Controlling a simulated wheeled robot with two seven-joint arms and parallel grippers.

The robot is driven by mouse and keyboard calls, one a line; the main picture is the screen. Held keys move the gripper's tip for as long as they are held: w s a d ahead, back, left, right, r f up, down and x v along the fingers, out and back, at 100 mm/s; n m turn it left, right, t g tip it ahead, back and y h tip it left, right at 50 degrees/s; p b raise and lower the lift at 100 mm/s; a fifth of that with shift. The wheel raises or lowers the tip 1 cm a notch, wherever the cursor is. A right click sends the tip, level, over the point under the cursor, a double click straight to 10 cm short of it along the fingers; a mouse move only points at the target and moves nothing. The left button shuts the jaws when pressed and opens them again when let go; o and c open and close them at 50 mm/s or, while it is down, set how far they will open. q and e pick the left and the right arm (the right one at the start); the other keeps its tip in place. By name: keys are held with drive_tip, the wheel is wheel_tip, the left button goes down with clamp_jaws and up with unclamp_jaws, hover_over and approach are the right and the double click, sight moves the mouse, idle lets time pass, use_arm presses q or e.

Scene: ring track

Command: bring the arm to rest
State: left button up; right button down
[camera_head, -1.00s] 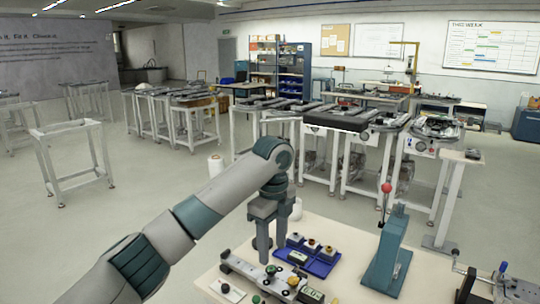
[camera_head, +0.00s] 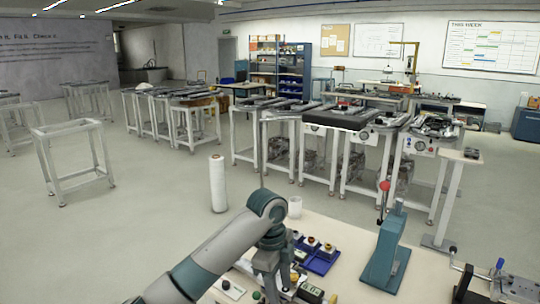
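My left arm (camera_head: 215,258) comes in from the bottom left and bends at a grey and teal wrist joint. My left gripper (camera_head: 273,285) points down at the near left part of the workbench (camera_head: 345,280), in front of a rail with small parts. Its fingers overlap these parts in the view, so I cannot tell how far apart they are or whether they touch anything. My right arm and gripper are not in view.
A blue tray (camera_head: 320,263) with several small parts lies just right of the gripper. A teal lever press (camera_head: 386,252) with a red knob stands farther right. Open floor lies to the left.

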use_arm(q)
drive_tip(key=s+a+f+n+t+h, duration=0.1)
drive_tip(key=s+a+f+n, duration=0.1)
drive_tip(key=s+f+n, duration=0.5)
drive_tip(key=s+a+f+n+t+h, duration=0.1)
drive_tip(key=s+a+f+n+h, duration=0.15)
drive_tip(key=s+f, duration=0.85)
drive_tip(key=s+a+f+n+t+y, duration=0.1)
drive_tip(key=s+a+f+n+y, duration=0.1)
drive_tip(key=s+a+n, duration=0.65)
drive_tip(key=s+a+f+n+t+y, duration=0.1)
drive_tip(key=s+a+f+n+y, duration=0.2)
drive_tip(key=s+a, duration=0.95)
wheel_tip(320, 180, down, 27)
drive_tip(key=s+g, duration=0.1)
drive_tip(key=g, duration=0.1)
drive_tip(key=s+a+f+g, duration=0.1)
drive_tip(key=s+a+f, duration=0.1)
drive_tip(key=s+f, duration=1.6)
drive_tip(key=shift+s+a+f, duration=0.3)
drive_tip(key=shift+s+f, duration=0.1)
